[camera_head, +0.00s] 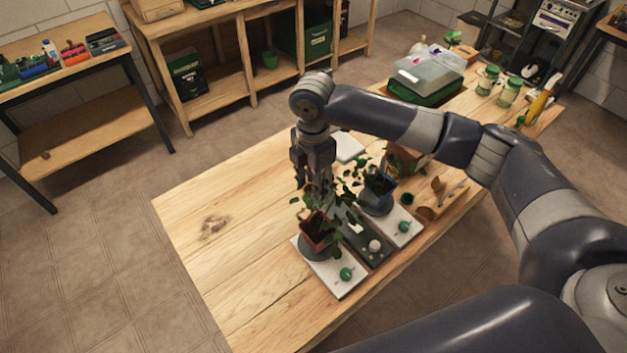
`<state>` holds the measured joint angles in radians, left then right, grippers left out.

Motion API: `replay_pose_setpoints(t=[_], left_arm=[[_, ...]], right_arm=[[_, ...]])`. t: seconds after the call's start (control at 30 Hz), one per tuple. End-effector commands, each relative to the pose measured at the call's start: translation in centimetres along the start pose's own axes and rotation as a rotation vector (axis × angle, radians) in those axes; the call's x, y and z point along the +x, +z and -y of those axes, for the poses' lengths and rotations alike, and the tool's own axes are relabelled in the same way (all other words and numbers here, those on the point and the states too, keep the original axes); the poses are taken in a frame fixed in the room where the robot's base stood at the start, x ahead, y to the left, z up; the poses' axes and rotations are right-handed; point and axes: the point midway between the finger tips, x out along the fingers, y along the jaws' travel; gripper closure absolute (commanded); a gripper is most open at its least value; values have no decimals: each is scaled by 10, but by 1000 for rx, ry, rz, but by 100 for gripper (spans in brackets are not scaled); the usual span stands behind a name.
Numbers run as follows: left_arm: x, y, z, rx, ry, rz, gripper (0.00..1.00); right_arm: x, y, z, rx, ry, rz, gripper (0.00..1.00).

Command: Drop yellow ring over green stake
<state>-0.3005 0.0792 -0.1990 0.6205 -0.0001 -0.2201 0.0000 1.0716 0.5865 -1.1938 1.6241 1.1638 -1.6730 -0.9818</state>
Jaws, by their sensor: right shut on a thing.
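My right gripper (318,190) points down over the table, just above and behind the leaves of a potted plant (314,232). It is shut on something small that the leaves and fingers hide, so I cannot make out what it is. I cannot make out a yellow ring. The plant's reddish pot stands on a white board (337,287) with a round green piece (346,273). A second plant in a blue-grey pot (377,191) stands behind it, with another green piece (404,226) in front. No green stake is clear among the leaves. My left gripper is not in view.
A dark tray (368,244) with a white ball lies between the two boards. A wooden holder (439,200), a lidded green box (428,77) and glass jars (508,93) stand farther right. The left part of the wooden table (222,260) is clear.

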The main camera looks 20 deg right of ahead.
Motion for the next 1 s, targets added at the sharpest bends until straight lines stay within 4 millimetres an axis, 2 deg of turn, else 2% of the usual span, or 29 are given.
replay_pose_setpoints(t=[0.17, 0.2, 0.27, 0.67, 0.77, 1.0], left_arm=[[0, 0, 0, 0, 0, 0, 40], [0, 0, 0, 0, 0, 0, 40], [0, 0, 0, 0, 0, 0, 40], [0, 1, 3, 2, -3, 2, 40], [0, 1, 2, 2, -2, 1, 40], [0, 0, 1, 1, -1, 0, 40]], right_arm=[[0, 0, 0, 0, 0, 0, 74], [0, 0, 0, 0, 0, 0, 57], [0, 0, 0, 0, 0, 0, 43], [-4, 0, 0, 0, 1, -1, 43], [-15, 0, -1, 1, 2, -1, 43], [-65, 0, -1, -1, 4, 0, 43]])
